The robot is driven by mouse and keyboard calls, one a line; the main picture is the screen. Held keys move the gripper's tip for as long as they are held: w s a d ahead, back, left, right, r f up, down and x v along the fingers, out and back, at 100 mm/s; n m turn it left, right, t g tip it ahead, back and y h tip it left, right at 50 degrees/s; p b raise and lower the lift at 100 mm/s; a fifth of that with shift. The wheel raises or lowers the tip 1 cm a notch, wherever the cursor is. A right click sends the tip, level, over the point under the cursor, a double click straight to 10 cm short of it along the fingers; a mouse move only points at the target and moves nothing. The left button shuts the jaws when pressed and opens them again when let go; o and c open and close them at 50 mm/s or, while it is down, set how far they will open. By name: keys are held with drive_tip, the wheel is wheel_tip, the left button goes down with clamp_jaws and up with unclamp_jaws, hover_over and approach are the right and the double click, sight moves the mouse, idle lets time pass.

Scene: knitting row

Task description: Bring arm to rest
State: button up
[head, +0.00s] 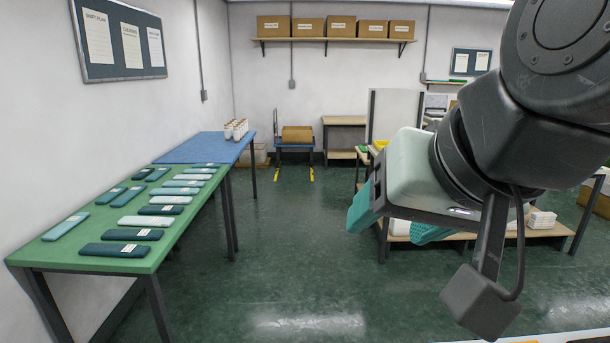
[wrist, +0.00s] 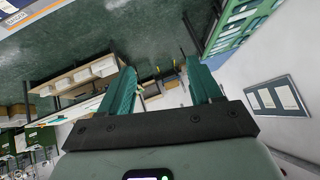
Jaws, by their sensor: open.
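My gripper (head: 395,218) is at the right of the head view, held up in the air at the end of my dark arm. Its two teal fingers are spread apart with nothing between them. In the wrist view the gripper (wrist: 158,78) also shows both fingers apart and empty, with the room behind them tilted. It touches no table or object that I can see.
A green-topped table (head: 58,262) at the left bears several flat teal and pale pieces. A blue-topped table (head: 190,150) behind it holds small bottles. Low wooden shelves (head: 460,236) stand behind my gripper. The green floor (head: 290,260) in the middle is clear.

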drive_tip(key=s+d+f+n+g+h, duration=0.1)
drive_tip(key=s+d+f+g+h, duration=0.1)
drive_tip(key=f, duration=0.3)
drive_tip(key=shift+s+d+f, duration=0.15)
drive_tip(key=shift+s+f, duration=0.1)
drive_tip(key=shift+s, duration=0.6)
idle(1.4)
